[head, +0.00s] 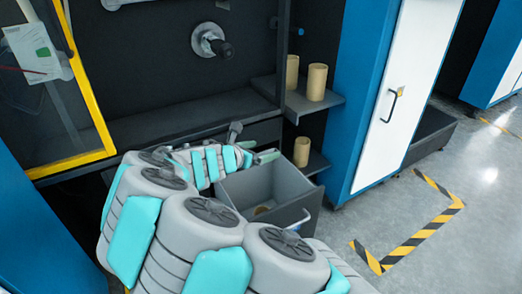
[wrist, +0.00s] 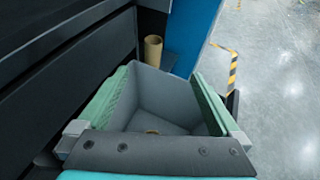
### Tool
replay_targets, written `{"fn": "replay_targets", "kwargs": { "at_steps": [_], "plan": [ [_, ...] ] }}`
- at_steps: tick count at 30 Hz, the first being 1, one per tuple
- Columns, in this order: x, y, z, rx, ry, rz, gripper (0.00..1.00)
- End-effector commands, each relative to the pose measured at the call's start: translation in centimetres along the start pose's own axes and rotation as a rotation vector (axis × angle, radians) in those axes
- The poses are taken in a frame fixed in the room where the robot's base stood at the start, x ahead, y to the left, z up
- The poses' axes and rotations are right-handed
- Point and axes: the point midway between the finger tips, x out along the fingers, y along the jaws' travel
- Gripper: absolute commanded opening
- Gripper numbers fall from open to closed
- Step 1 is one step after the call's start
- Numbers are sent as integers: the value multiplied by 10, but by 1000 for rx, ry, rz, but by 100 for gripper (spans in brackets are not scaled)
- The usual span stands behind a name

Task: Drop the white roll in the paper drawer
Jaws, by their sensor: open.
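The open grey drawer (head: 235,190) is pulled out below the dark machine, with a handle on its front. It also shows in the wrist view (wrist: 165,85), between my fingers. A small tan round thing (head: 262,210) lies on its floor; the wrist view shows part of it (wrist: 152,132) above the gripper's edge. I cannot tell if it is a roll. I make out no white roll in either view. My gripper (wrist: 160,76) is open, with its green fingers wide apart and nothing seen between them, above the drawer. In the head view my arm hides part of the drawer.
Tan rolls stand on small shelves right of the machine: two on the upper shelf (head: 317,82) and one on the lower (head: 301,152). A blue and white cabinet (head: 405,75) stands to the right. The floor (head: 470,215) there is clear, with striped tape.

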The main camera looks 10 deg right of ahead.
Motion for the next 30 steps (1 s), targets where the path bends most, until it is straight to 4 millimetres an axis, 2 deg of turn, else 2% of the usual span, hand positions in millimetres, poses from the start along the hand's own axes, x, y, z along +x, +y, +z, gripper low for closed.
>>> {"fn": "replay_targets", "kwargs": {
  "at_steps": [5, 8, 21, 30],
  "plan": [
    [-3, 0, 0, 0, 0, 0, 100],
    [-11, 0, 0, 0, 0, 1, 100],
    [-69, 0, 0, -1, 0, 0, 100],
    [-78, 0, 0, 0, 0, 0, 100]
  ]
}}
